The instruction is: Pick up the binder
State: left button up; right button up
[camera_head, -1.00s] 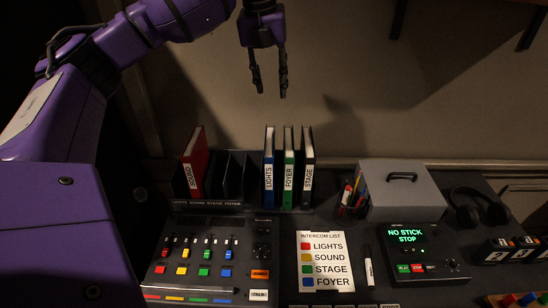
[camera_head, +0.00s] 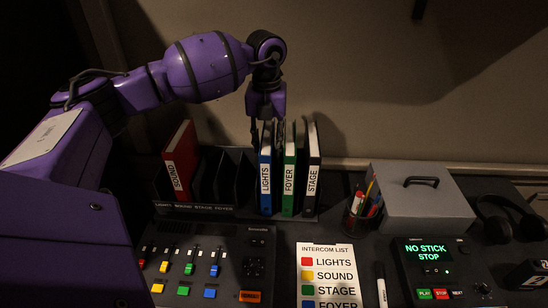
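Several binders stand upright in a dark rack (camera_head: 190,208) at the back of the desk. A red SOUND binder (camera_head: 180,160) leans at the left end. To the right stand a blue LIGHTS binder (camera_head: 266,190), a green FOYER binder (camera_head: 289,185) and a black STAGE binder (camera_head: 313,175). My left gripper (camera_head: 267,126) points down at the tops of the blue and green binders. Its fingers are partly hidden behind the binders, so I cannot tell their gap or any contact. My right gripper is not in view.
A mixing panel (camera_head: 225,247) with coloured sliders lies in front of the rack. A pen cup (camera_head: 355,218), a grey box (camera_head: 410,207), an intercom list (camera_head: 327,262), a marker (camera_head: 381,285), a NO STICK STOP device (camera_head: 440,272) and headphones (camera_head: 498,228) are to the right.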

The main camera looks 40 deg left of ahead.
pick_arm(q)
jog(key=shift+f, duration=0.3)
grip_shut()
jog(key=shift+r, duration=0.2)
